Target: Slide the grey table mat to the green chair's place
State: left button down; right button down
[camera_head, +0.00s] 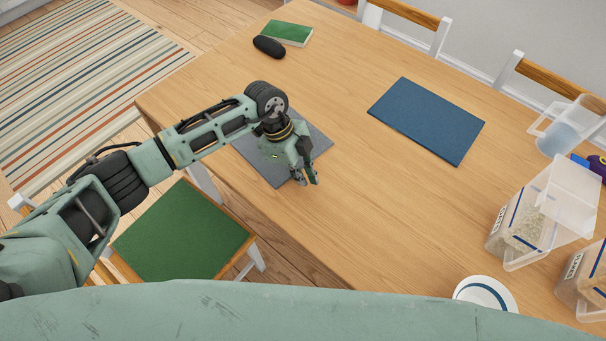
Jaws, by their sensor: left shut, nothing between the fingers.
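The grey table mat (268,171) lies flat on the wooden table, near the table edge beside the green chair. My left arm and gripper cover part of it. The green chair (181,235) has a green seat and stands at the table's near left side, partly behind my arm. My left gripper (307,182) is shut and empty, pointing down at the mat's right part. I cannot tell whether its fingertips touch the mat. My right gripper is out of view.
A blue mat (427,120) lies across the table. A green book (287,33) and a dark case (268,46) lie at the far end. Clear containers (545,215) and a white bowl (486,294) stand at the right. The table middle (390,220) is free.

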aim_at(278, 171)
pick_arm(q)
jog(key=w+a, duration=0.1)
jog(key=a, duration=0.1)
jog(key=w+a, duration=0.1)
jog(key=a, duration=0.2)
jog(key=w+a, duration=0.1)
jog(key=a, duration=0.1)
jog(key=shift+w+a, duration=0.1)
jog(key=shift+a, duration=0.3)
